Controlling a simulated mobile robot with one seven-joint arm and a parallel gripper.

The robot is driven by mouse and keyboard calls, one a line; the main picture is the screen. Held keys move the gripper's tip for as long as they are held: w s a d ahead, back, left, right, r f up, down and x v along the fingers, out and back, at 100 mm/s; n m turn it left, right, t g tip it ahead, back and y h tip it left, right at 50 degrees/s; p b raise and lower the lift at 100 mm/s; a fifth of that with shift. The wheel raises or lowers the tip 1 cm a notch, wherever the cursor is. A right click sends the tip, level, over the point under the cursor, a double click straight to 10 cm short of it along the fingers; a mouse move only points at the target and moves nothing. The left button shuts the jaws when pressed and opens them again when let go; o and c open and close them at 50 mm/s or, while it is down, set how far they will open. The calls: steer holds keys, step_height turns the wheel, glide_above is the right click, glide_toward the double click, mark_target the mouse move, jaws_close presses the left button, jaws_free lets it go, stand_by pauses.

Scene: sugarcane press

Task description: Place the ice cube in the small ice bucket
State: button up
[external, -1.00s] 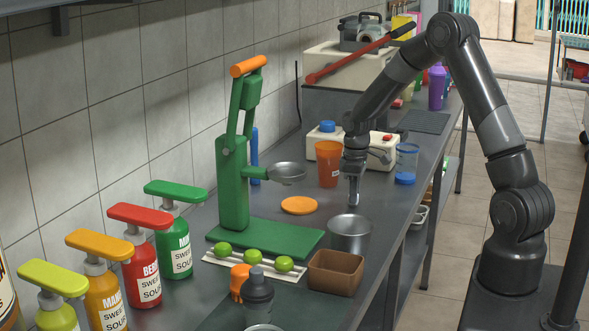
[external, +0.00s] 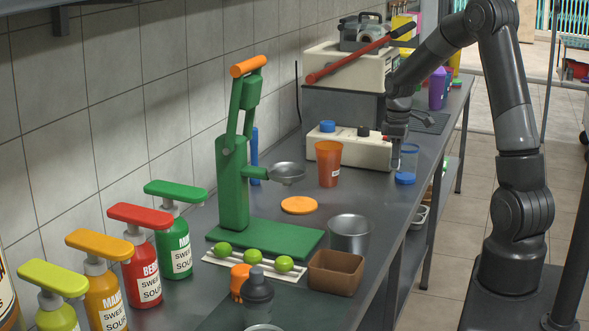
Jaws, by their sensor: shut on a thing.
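My gripper (external: 396,161) points down beside the clear cup with the blue base (external: 405,178), at the right side of the counter. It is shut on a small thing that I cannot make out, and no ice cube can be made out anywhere. The fingertips overlap the cup's left edge in the picture; I cannot tell whether they touch it. A grey metal bucket (external: 350,234) stands upright near the counter's front edge, well apart from my gripper. Its bottom inside is hidden, and I cannot tell whether it is the small ice bucket.
An orange cup (external: 329,164) and a cream box (external: 345,150) with knobs stand left of my gripper. The green press (external: 233,185), a brown box (external: 335,272), limes (external: 253,256) and sauce bottles (external: 139,268) stand nearer. Counter between metal bucket and clear cup is free.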

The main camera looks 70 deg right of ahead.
steer(key=w+a+r+n, duration=0.2)
steer(key=w+a+n, duration=0.1)
steer(key=a+n, duration=0.3)
steer(key=n, duration=2)
glide_toward(351, 216)
steer(key=s+a+r, duration=0.1)
steer(key=a+r, duration=0.2)
steer(key=a, duration=0.2)
steer(key=shift+s+d+f, duration=0.1)
steer(key=shift+d+f, duration=0.05)
steer(key=shift+f, duration=2.5)
steer(key=shift+d+f, duration=0.1)
steer(key=shift+f, duration=2.55)
steer(key=o, duration=1)
